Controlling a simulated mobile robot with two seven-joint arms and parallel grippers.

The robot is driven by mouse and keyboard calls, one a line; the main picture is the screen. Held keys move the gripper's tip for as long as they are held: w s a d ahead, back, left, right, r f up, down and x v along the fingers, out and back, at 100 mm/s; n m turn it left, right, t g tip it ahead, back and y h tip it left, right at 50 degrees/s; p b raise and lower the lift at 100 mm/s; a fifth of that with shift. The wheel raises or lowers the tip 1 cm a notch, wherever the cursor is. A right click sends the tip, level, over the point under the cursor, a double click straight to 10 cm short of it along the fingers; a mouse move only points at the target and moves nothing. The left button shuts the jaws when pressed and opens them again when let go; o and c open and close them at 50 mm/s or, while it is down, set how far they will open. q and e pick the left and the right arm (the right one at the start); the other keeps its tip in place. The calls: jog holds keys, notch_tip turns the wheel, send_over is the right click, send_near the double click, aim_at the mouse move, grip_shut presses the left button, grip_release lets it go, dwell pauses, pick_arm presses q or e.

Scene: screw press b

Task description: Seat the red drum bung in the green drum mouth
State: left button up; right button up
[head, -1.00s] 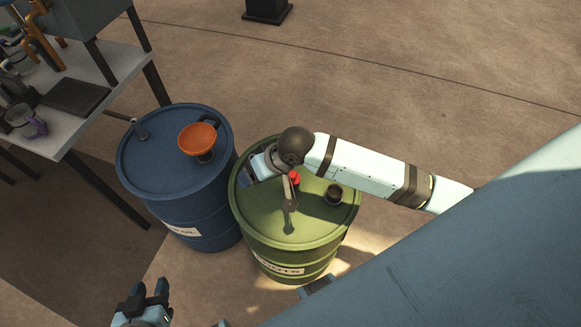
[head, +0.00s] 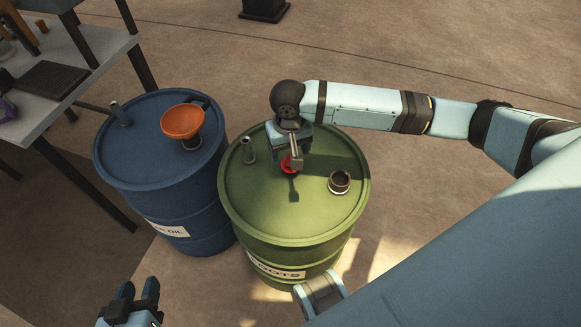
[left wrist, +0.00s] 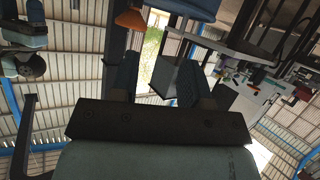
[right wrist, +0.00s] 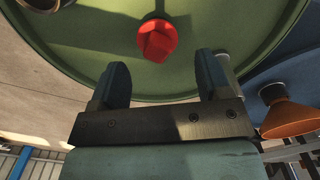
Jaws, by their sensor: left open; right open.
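The red drum bung (head: 290,164) rests on the lid of the green drum (head: 262,208), partly covered by my right gripper in the head view. In the right wrist view the bung (right wrist: 157,40) lies ahead of the open jaws, apart from them. The green drum mouth (head: 340,182) is a short dark-rimmed collar to the right of the bung, and it looks open. My right gripper (head: 297,160) is open and empty, just over the bung. My left gripper (head: 137,300) is open and empty, low at the left, away from both drums.
A blue drum (head: 150,165) with an orange funnel (head: 183,122) stands close at the left. A small upright spout (head: 248,150) rises from the green lid near the bung. A workbench (head: 100,50) is at the upper left. Open floor lies behind the drums.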

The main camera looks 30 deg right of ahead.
notch_tip(320, 180, down, 2)
jog(key=shift+f+b, duration=0.2)
jog(key=shift+b, duration=0.1)
jog(key=f, duration=0.1)
jog(key=f+b, duration=0.2)
jog(key=shift+w+d+f, duration=0.2)
jog(key=shift+d+f, duration=0.1)
jog(key=shift+f, duration=0.5)
pick_arm(q)
notch_tip(320, 180, up, 6)
jog(key=w+d+t+h, duration=0.2)
jog(key=t, duration=0.1)
jog(key=shift+d+f, duration=0.15)
jog(key=shift+d, duration=0.2)
pick_arm(e)
jog(key=c, duration=0.8)
